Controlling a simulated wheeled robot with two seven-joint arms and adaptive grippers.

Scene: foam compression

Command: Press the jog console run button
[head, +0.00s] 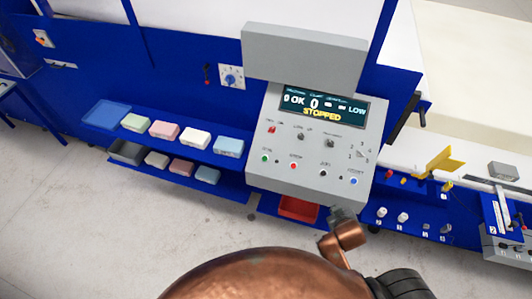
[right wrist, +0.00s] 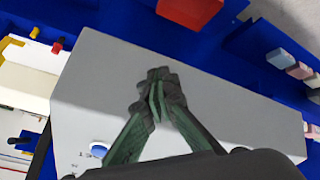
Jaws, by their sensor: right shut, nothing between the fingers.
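The jog console (head: 318,180) is a grey sloped box with a display reading "STOPPED". Its lower row has a green button (head: 265,158), a red button (head: 293,166), a black button (head: 323,173) and a blue button (head: 354,181). Their labels are too small to read, so I cannot confirm which is run. My right gripper (head: 343,216) is at the console's lower right edge, below the blue button. In the right wrist view its fingers (right wrist: 155,98) are shut and empty in front of the grey console; the blue button (right wrist: 98,149) shows lower left. My left gripper is out of view.
Foam blocks (head: 164,130) stand on blue shelves left of the console. A red tray (head: 298,209) sits beneath it. To the right are a yellow bracket (head: 436,162) and several small numbered parts. Red and black knobs sit above the buttons. Space before the console's left half is open.

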